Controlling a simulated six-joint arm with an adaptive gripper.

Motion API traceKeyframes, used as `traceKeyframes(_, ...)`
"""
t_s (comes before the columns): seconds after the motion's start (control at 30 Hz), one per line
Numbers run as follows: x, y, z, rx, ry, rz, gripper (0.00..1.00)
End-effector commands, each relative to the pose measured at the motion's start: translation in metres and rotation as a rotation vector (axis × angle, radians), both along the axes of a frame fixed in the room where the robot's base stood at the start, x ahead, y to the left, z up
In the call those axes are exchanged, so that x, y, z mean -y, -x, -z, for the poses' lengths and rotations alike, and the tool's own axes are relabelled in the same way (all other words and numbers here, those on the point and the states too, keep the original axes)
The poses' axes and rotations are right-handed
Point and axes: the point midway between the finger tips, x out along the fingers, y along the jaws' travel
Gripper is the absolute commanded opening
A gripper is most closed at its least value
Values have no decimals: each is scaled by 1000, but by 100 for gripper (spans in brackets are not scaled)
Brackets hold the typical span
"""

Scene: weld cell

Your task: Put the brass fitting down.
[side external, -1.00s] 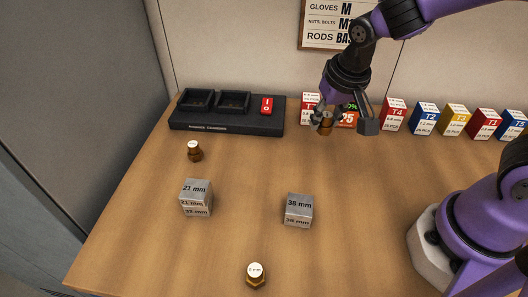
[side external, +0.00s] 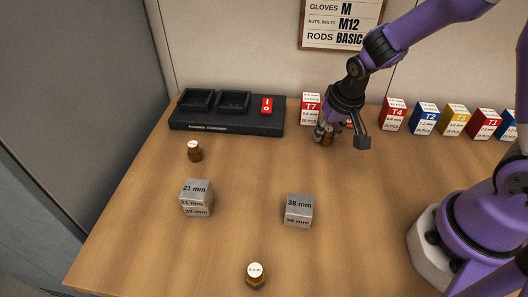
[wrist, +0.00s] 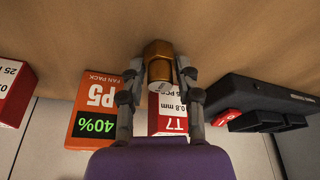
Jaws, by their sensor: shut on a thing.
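My gripper (side external: 328,136) is shut on a brass fitting (wrist: 158,58) with a pale round cap, which sits between its two fingers in the wrist view. In the side view the held fitting (side external: 328,140) is low over the back of the table, just in front of the packs. I cannot tell whether it touches the wood. Two similar brass fittings stand apart on the table: one (side external: 195,152) at the left, and one (side external: 255,277) near the front with its label up.
A red-and-white T7 pack (side external: 310,106) and an orange P5 pack (wrist: 94,105) stand behind my gripper. Several packs, from T4 (side external: 392,117) on, line the right. A black tray unit (side external: 228,126) is back left. Steel blocks (side external: 196,198) (side external: 298,211) stand mid-table, with clear wood around.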

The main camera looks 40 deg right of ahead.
Motion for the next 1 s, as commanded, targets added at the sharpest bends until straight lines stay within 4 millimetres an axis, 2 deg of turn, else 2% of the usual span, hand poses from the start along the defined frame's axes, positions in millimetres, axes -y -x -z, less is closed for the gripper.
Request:
traceKeyframes(0.03,0,0,1,-1,0,0,42)
traceKeyframes(0.07,0,0,1,0,0,0,57)
traceKeyframes(0.1,0,0,1,0,0,0,67)
traceKeyframes(0.43,0,0,1,-1,0,0,67)
traceKeyframes(0.57,-1,1,-6,1,0,0,67)
traceKeyframes(0.67,-2,4,-20,5,1,0,67)
traceKeyframes(1.0,-10,24,-89,6,0,-1,67)
